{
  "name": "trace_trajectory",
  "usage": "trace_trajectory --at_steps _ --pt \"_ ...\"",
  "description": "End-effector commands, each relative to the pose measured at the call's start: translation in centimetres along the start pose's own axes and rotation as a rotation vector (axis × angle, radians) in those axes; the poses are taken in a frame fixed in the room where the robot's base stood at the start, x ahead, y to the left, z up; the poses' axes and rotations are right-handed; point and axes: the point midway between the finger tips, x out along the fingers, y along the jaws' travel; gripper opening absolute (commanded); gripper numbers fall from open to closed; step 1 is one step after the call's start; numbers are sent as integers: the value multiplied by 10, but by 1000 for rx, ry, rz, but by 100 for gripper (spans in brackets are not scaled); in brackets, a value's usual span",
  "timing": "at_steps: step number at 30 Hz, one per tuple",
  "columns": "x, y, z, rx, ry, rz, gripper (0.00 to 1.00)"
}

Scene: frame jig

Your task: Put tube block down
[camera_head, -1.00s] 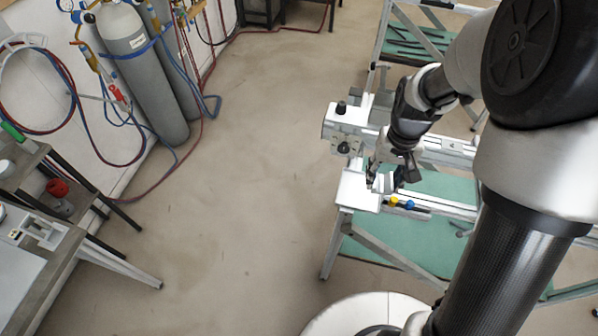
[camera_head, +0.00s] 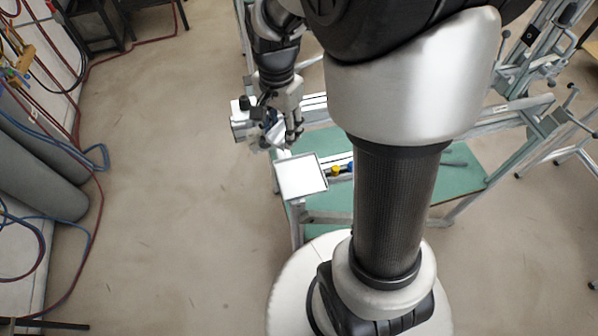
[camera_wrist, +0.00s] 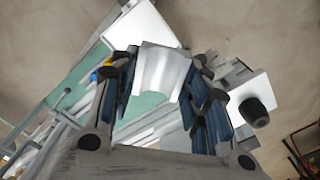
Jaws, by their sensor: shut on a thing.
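The tube block (camera_wrist: 162,72) is a pale grey piece with a curved hollow face. In the wrist view it sits between the blue-padded fingers of my gripper (camera_wrist: 160,88), which is shut on it. In the head view my gripper (camera_head: 284,138) points down at the near left end of the frame jig, just beyond a square white plate (camera_head: 300,178). The block is hard to tell from the fingers and jig there. In the wrist view the plate (camera_wrist: 143,25) lies past the block, which appears apart from it.
A jig clamp unit with a black knob (camera_wrist: 254,112) is close beside my fingers. Yellow (camera_head: 335,170) and blue (camera_head: 350,167) parts lie right of the plate. A green shelf (camera_head: 460,175) is below.

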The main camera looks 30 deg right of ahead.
Motion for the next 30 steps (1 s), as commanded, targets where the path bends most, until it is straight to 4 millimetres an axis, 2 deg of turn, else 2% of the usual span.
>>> trace_trajectory --at_steps 1,3,6,10,12,14,17,24,30 --pt "-11 9 -6 137 1 -1 16" --pt "-19 18 -12 309 1 -1 16" --pt "-26 28 -18 499 0 0 16" --pt "-31 36 -22 643 0 -1 16" --pt "-26 38 -22 677 -1 1 16" --pt "-16 38 -22 689 -1 3 16" --pt "9 39 -22 690 -3 6 16" --pt "76 39 -22 687 -3 6 16" --pt "116 38 -22 686 -1 3 16"
